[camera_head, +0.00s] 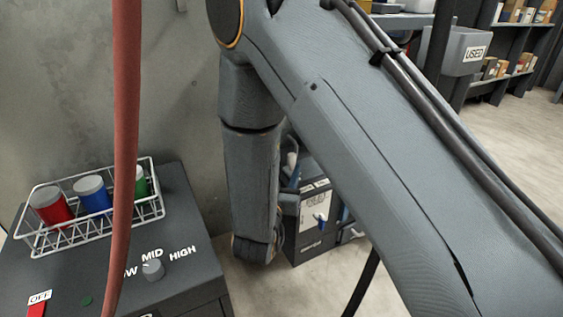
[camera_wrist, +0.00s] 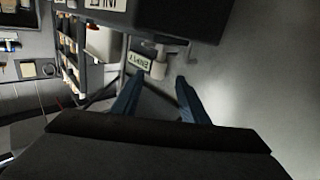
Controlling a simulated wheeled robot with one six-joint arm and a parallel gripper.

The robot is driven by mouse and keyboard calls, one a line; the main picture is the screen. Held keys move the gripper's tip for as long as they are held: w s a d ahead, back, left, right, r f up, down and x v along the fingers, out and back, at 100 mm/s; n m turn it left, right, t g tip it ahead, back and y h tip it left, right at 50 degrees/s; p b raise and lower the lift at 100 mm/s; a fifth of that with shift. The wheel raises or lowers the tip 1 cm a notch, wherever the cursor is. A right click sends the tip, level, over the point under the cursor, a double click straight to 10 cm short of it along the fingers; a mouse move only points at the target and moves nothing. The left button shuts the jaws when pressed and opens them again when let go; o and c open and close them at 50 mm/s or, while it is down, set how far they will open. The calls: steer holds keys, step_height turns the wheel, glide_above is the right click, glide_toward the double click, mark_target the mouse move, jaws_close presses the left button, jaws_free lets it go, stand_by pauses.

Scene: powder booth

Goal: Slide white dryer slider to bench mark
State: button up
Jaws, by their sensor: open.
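I cannot pick out the white dryer slider or the bench mark for certain in either view. In the wrist view my gripper (camera_wrist: 159,76) is open, its two dark blue fingers apart with nothing between them. A small pale cylindrical piece (camera_wrist: 158,69) shows beyond the fingertips, under a dark box (camera_wrist: 175,18); I cannot tell what it is. In the head view my arm crosses the middle and my gripper cannot be made out.
In the head view a dark cabinet (camera_head: 190,220) carries a grey dial (camera_head: 153,269) marked MID and HIGH, and a white wire basket (camera_head: 98,232) of coloured cups. A red hose (camera_head: 126,120) hangs in front. A grey USED bin (camera_head: 462,48) stands by shelves. Pale floor (camera_head: 510,120) is open at right.

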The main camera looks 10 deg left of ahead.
mark_target(291, 163)
steer(key=shift+s+f+m+h, duration=0.15)
steer(key=shift+f+m+h, duration=0.25)
steer(key=shift+m, duration=0.2)
steer(key=w+b, duration=0.1)
steer(key=w, duration=0.1)
steer(key=w+d+b, duration=0.1)
steer(key=w+b, duration=0.1)
steer(key=w, duration=0.1)
steer(key=shift+w, duration=0.35)
steer(key=shift+w+d+b, duration=0.15)
steer(key=shift+w+b, duration=0.3)
steer(key=shift+w, duration=0.3)
steer(key=shift+r, duration=0.1)
jaws_close()
